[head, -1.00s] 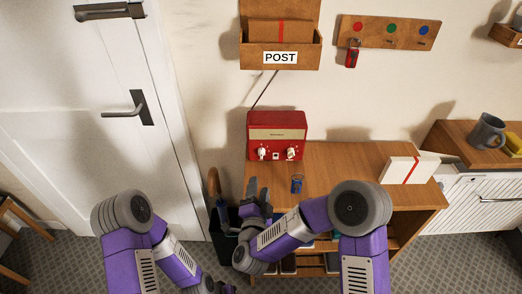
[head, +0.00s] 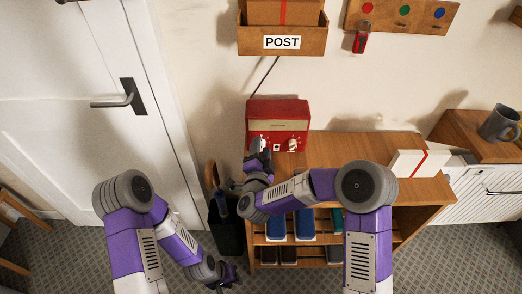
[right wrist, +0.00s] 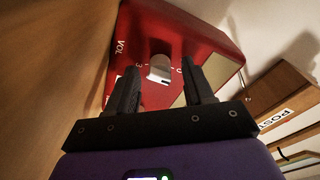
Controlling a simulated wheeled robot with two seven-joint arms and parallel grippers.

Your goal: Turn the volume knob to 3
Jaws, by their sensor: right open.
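A red radio (head: 277,112) stands at the left end of the wooden shelf top, against the wall. Its front has pale knobs, with a right knob (head: 293,144) clear to see; my right gripper (head: 258,158) is at the left knob and partly covers it. In the right wrist view the open fingers (right wrist: 163,82) point at the radio face (right wrist: 205,35), with the pale volume knob (right wrist: 159,72) between and beyond their tips. The label VOL and a 3 show beside it. The knob's pointer is unclear. My left gripper (head: 228,274) hangs low, far from the radio; its jaws are unclear.
A white box with a red ribbon (head: 418,163) lies at the shelf's right. A POST box (head: 282,40) and a key rack (head: 402,15) hang above. A dark bin (head: 226,232) stands left of the shelf, near the door (head: 75,130).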

